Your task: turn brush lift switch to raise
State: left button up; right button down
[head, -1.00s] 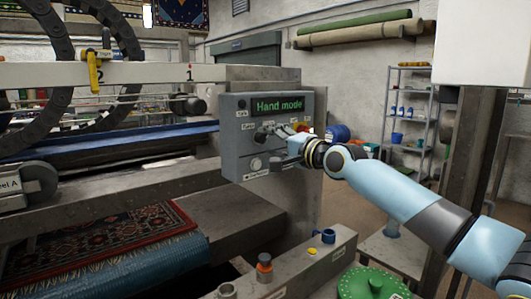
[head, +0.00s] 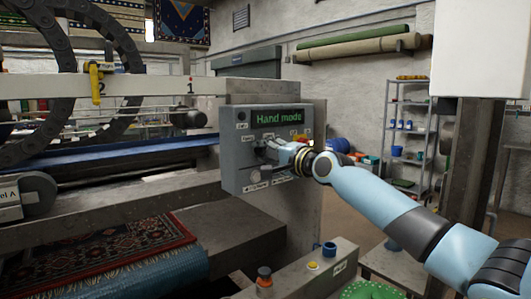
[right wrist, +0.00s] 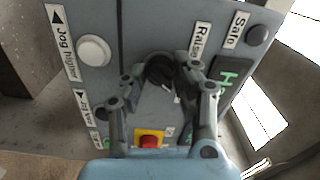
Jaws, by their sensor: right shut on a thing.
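The grey control box (head: 235,180) with a green "Hand mode" display (head: 277,117) stands in the middle of the head view. The black switch knob (right wrist: 160,70) sits near the "Raise" label (right wrist: 202,38) in the right wrist view. My right gripper (head: 266,150) is at the face of the box, and its fingers (right wrist: 161,72) are shut on the knob, one on each side. The fingers and hand hide the knob's pointer and nearby labels, so its setting cannot be read. My left gripper is not in view.
A white jog button (right wrist: 94,51) and a red button on yellow (right wrist: 149,139) are close to the fingers. A lower post (head: 310,268) carries an orange knob (head: 264,276) and a blue cup-shaped part (head: 328,249). A patterned rug (head: 90,250) lies at lower left.

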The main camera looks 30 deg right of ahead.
jog(key=shift+f+n+b, duration=0.1)
jog(key=shift+n+b, duration=0.2)
jog(key=n+b, duration=0.2)
jog(key=n, duration=0.2)
jog(key=shift+f, duration=0.1)
jog(key=n+b, duration=0.3)
jog(key=n, duration=0.1)
jog(key=n+b, duration=0.2)
jog(key=n, duration=0.2)
jog(key=shift+n+b, duration=0.7)
jog(key=shift+n, duration=0.8)
jog(key=c, duration=1)
grip_release()
jog(key=shift+s, duration=0.15)
